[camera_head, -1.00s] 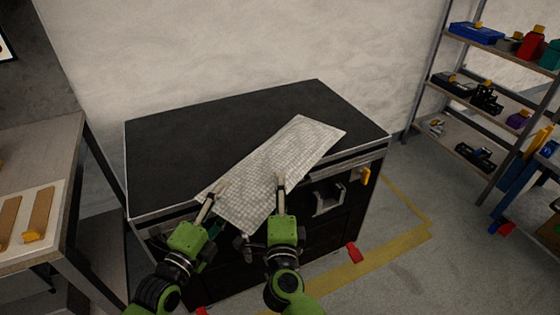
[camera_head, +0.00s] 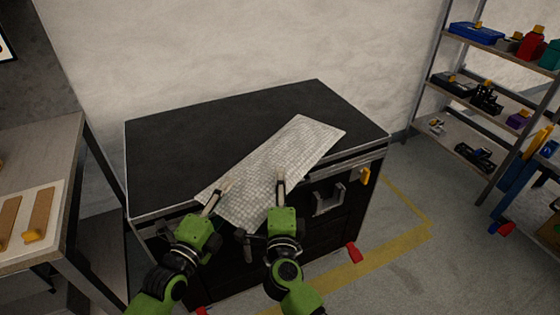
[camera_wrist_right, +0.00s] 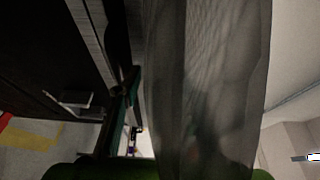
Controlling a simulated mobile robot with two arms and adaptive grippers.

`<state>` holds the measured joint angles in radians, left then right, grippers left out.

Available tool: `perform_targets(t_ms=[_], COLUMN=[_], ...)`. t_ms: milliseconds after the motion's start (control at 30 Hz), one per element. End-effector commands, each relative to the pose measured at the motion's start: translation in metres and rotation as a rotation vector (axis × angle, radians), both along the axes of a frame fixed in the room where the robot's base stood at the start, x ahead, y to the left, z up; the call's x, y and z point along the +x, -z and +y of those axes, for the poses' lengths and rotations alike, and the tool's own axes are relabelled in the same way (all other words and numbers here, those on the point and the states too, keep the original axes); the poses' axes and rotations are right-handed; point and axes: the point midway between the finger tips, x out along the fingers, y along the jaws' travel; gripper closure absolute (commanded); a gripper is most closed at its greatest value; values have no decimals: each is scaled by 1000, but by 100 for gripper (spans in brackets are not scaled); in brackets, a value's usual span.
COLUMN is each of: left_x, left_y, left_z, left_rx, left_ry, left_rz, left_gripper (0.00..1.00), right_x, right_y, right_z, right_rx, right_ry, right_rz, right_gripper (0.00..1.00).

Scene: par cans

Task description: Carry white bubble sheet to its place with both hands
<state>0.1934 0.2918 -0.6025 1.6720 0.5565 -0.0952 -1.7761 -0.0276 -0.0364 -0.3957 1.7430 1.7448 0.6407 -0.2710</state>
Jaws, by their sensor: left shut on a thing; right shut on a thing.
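The white bubble sheet (camera_head: 278,160) is a pale, textured rectangle lying diagonally over the black top of the workbench (camera_head: 190,140). Its near end hangs past the bench's front edge. My left gripper (camera_head: 217,196) is shut on the sheet's near left edge. My right gripper (camera_head: 281,184) is shut on its near right side. In the right wrist view the sheet (camera_wrist_right: 210,80) fills the middle, seen close and in shadow; the fingertips there are hidden.
A side table with a tray of brown pieces (camera_head: 30,222) stands at the left. A shelf rack (camera_head: 480,95) with several items is at the right. A yellow floor line (camera_head: 390,250) runs beside the bench. The back left of the bench top is clear.

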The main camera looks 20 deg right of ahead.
Motion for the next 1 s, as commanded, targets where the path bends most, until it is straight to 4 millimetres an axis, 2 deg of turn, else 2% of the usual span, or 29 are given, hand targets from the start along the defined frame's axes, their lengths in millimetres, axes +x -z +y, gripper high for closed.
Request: perform_targets(t_ms=[267,633,1000], left_x=[0,0,0], left_y=[-13,-47,-50], left_z=[0,0,0], left_rx=[0,0,0], left_ry=[0,0,-1], left_rz=[0,0,0], left_gripper=[84,84,84], right_x=[0,0,0], right_y=[-13,-47,-50], right_z=[0,0,0], right_rx=[0,0,0], right_ry=[0,-1,-1], right_rz=[0,0,0], right_gripper=[84,84,84])
